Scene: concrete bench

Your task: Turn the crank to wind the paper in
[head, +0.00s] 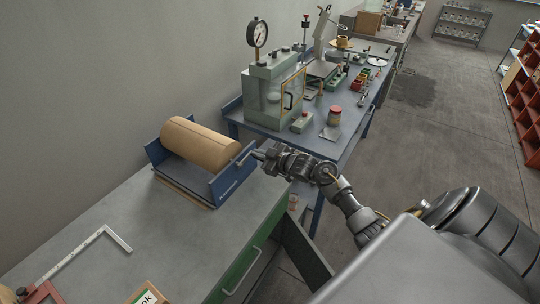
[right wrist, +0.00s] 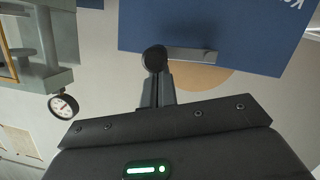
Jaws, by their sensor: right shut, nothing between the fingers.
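A brown paper roll (head: 198,143) lies in a blue holder (head: 231,181) on the near grey bench. The crank (head: 243,159) is on the holder's right side plate. In the right wrist view, the crank arm (right wrist: 195,54) runs across the blue plate (right wrist: 240,25) to a dark round knob (right wrist: 154,58). My right gripper (head: 259,154) is shut and empty, with its tips close by the crank's knob. In the right wrist view its fingers (right wrist: 155,85) end at the knob; I cannot tell whether they touch it. My left gripper is out of view.
A white square ruler (head: 105,240) lies on the near bench. A green drawer front (head: 247,262) with a handle is below its edge. A blue table behind carries a grey-green press with a dial gauge (head: 257,33), jars and small parts. Open floor lies to the right.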

